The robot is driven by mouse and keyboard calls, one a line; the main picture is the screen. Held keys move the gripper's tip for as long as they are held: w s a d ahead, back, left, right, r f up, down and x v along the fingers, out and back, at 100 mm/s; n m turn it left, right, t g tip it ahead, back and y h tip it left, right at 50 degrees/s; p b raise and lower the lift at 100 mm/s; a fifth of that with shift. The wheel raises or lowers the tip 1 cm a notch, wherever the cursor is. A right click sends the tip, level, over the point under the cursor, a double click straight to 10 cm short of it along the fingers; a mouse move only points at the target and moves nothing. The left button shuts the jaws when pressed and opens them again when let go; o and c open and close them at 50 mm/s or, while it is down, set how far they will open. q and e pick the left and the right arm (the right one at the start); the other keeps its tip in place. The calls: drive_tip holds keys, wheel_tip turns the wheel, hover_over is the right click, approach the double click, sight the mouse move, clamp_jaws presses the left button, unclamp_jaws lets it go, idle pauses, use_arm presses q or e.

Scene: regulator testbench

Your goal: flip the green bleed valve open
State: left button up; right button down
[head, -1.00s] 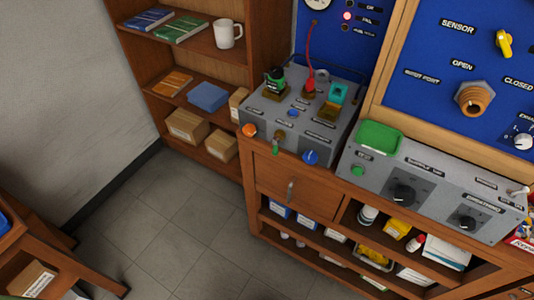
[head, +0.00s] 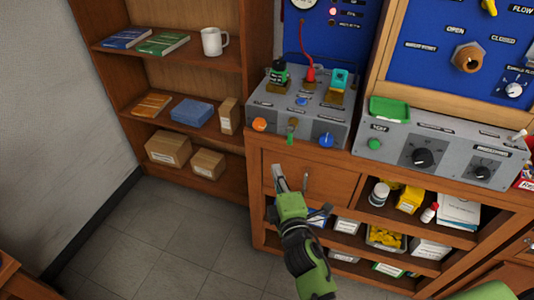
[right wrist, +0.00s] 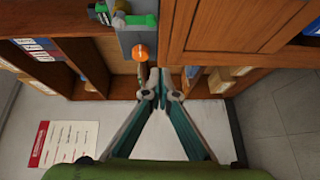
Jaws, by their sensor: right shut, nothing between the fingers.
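The green bleed valve (head: 291,132) is a small green lever hanging down from a brass fitting on the front of the grey regulator box (head: 335,125). It sits between an orange knob (head: 259,124) and a blue knob (head: 326,140). In the right wrist view a green lever (right wrist: 140,20) shows near the top, beyond the orange knob (right wrist: 139,52). My right gripper (head: 278,172) is shut and empty, below the valve and apart from it, in front of the drawer. Its fingertips also meet in the right wrist view (right wrist: 160,94). My left gripper is not in view.
The drawer (head: 330,180) with its metal handle is beside my right gripper. Green and red fittings and a red hose stand on top of the box. A control unit with black dials (head: 445,150) is to the right. Open floor (head: 160,230) lies to the left.

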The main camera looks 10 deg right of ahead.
sight(290, 136)
wheel_tip(290, 136, up, 3)
drive_tip(key=shift+d+f+t, duration=0.1)
drive_tip(key=shift+f+t, duration=0.1)
drive_tip(key=shift+t, duration=0.1)
drive_tip(key=w+d+p, duration=0.1)
drive_tip(key=w, duration=0.1)
drive_tip(key=w+d, duration=0.1)
drive_tip(key=w, duration=0.2)
drive_tip(key=w+d+p, duration=0.1)
drive_tip(key=w+d, duration=0.1)
drive_tip(key=w, duration=0.1)
drive_tip(key=shift+w+d+p, duration=0.1)
drive_tip(key=shift+w+p, duration=0.15)
drive_tip(key=shift+p, duration=0.1)
